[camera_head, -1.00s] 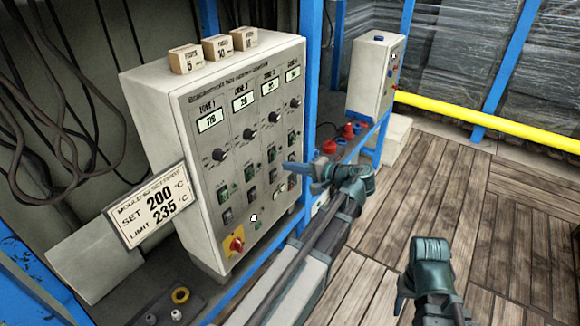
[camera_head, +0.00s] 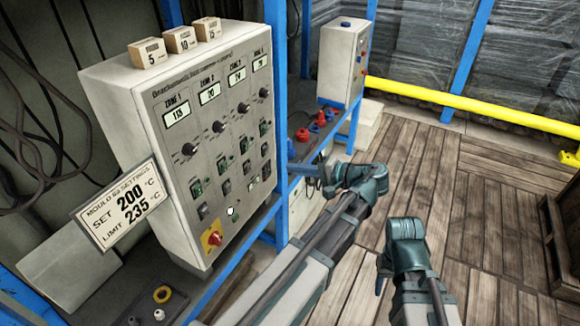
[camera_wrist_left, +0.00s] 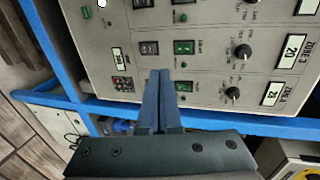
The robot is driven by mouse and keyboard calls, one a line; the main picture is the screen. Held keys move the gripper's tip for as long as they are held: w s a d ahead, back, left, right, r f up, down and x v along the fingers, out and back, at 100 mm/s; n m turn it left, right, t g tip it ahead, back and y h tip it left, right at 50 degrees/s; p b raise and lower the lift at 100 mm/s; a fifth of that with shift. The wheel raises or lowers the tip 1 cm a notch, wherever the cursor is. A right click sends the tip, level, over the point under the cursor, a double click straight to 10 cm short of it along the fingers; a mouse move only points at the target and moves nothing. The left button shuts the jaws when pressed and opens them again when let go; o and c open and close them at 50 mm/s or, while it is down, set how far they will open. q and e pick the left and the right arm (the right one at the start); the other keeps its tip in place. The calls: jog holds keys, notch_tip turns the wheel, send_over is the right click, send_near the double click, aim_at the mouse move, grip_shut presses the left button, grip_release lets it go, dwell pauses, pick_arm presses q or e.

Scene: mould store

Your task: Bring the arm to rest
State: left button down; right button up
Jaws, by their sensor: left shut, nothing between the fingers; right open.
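My left gripper (camera_head: 312,168) is shut and empty, to the right of the grey control cabinet (camera_head: 150,180). In the left wrist view its two blue fingers (camera_wrist_left: 160,95) lie together in front of the cabinet's panel, with switches and knobs behind them. I cannot tell the exact gap, but no contact shows. My left arm reaches in from the bottom middle. My right gripper (camera_head: 382,272) hangs low over the wooden floor, pointing down. It is open, and its fingers are mostly hidden by its own wrist.
A blue frame (camera_head: 281,130) runs beside the cabinet. A settings card (camera_head: 125,203) sticks out at left, and wooden blocks (camera_head: 181,40) stand on top. A smaller box (camera_head: 343,62) and red items (camera_head: 303,135) are behind.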

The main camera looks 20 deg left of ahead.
dwell(0.4)
pick_arm(q)
jog(key=s+d+f+m+h+p, duration=0.1)
jog(key=s+d+f+h, duration=0.5)
jog(key=d, duration=0.4)
jog(key=s+d+f+m+g+h+p, duration=0.1)
jog(key=s+d+f+m+h, duration=0.1)
jog(key=s+d+f+h, duration=0.5)
jog(key=s+d, duration=0.2)
jog(key=d, duration=0.1)
jog(key=shift+d+f+h+p, duration=0.15)
jog(key=shift+f+h+p, duration=0.1)
jog(key=shift+h+p, duration=0.15)
